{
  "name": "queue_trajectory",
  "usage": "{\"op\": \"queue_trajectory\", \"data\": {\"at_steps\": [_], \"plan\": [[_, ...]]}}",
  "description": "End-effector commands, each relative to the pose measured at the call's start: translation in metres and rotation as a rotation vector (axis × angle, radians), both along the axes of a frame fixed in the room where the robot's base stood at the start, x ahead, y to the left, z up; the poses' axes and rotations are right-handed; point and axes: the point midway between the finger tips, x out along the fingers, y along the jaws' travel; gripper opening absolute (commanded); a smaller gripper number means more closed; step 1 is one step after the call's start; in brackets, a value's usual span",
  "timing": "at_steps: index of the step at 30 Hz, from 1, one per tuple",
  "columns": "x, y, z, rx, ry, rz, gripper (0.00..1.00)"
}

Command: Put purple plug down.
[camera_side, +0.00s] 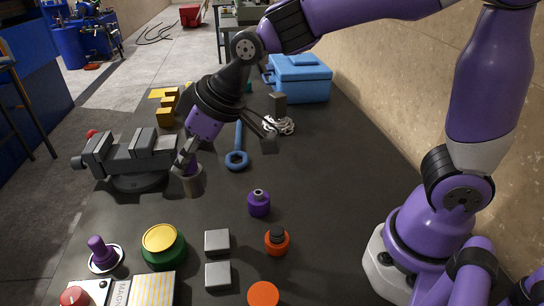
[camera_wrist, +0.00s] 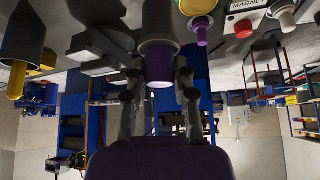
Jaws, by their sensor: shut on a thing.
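My gripper (camera_side: 190,160) is tilted downward beside the vise and shut on the purple plug. In the wrist view, the plug (camera_wrist: 161,66) shows between the two fingers (camera_wrist: 159,84), with its pale purple end toward the camera. Another purple piece (camera_side: 259,205) with a metal top stands on the table.
The grey vise (camera_side: 130,152) is close on the left. A blue wrench (camera_side: 238,158) lies to the right. Nearer the front are a yellow-topped green button (camera_side: 161,242), two grey blocks (camera_side: 217,242) and an orange piece (camera_side: 277,241). The table's right-middle is clear.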

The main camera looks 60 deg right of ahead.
Motion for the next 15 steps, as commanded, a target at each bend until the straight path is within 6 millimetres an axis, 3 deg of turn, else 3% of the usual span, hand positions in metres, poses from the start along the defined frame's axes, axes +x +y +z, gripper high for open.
{"op": "queue_trajectory", "data": {"at_steps": [9, 15], "plan": [[0.049, -0.063, -0.048, 0.000, 0.005, -0.011, 0.00], [0.062, -0.077, -0.059, 0.001, 0.002, -0.006, 0.00]]}}
